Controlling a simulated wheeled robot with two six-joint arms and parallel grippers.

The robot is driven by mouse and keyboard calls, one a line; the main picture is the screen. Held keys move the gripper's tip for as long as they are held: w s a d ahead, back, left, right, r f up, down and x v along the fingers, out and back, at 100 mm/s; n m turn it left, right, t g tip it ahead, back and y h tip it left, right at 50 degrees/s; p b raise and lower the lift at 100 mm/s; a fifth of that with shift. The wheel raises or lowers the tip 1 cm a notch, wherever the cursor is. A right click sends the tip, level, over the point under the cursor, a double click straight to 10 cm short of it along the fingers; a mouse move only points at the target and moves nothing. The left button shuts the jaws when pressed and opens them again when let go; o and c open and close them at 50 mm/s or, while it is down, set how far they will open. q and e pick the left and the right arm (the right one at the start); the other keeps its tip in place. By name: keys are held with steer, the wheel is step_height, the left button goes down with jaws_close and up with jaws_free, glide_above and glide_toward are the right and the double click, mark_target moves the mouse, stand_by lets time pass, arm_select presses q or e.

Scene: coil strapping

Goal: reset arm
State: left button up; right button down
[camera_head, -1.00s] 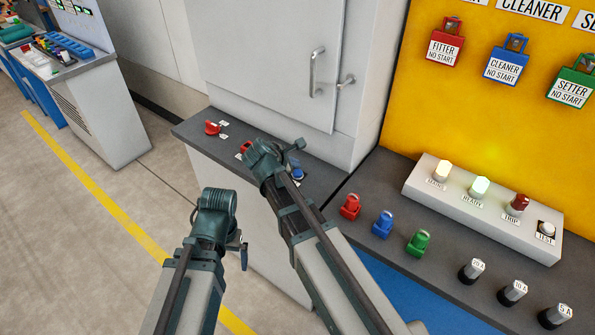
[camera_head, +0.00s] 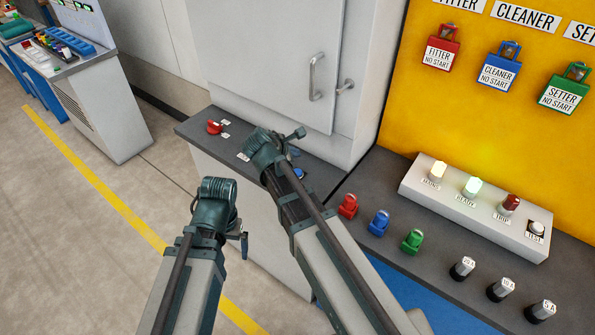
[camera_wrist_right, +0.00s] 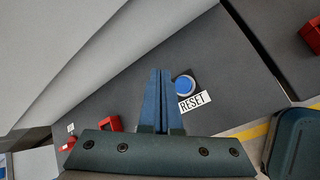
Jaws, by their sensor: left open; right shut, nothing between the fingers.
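The blue round button with a RESET label (camera_wrist_right: 191,101) beside it sits on the dark countertop. In the right wrist view the button (camera_wrist_right: 185,85) is just right of my right gripper's fingertips (camera_wrist_right: 160,72), which are shut and empty. I cannot tell whether the fingers touch the counter.
A red switch (camera_head: 214,127) sits on the counter's left part. Red (camera_head: 347,205), blue (camera_head: 378,222) and green (camera_head: 412,241) padlock-like items stand to the right, before a lamp box (camera_head: 470,190). A cabinet (camera_head: 270,60) with a handle rises behind. Floor space lies left.

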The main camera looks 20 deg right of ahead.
steer(key=s+a+f+m+g+y, duration=0.2)
steer(key=s+a+m, duration=0.4)
steer(key=s, duration=0.5)
steer(key=s+a+f+m+g+y, duration=0.3)
steer(key=s+a+m, duration=0.3)
steer(key=s, duration=0.6)
steer(key=shift+s+f+m+g, duration=0.25)
steer(key=shift+f+m+g, duration=0.55)
steer(key=shift+m, duration=0.2)
steer(key=shift+a, duration=0.1)
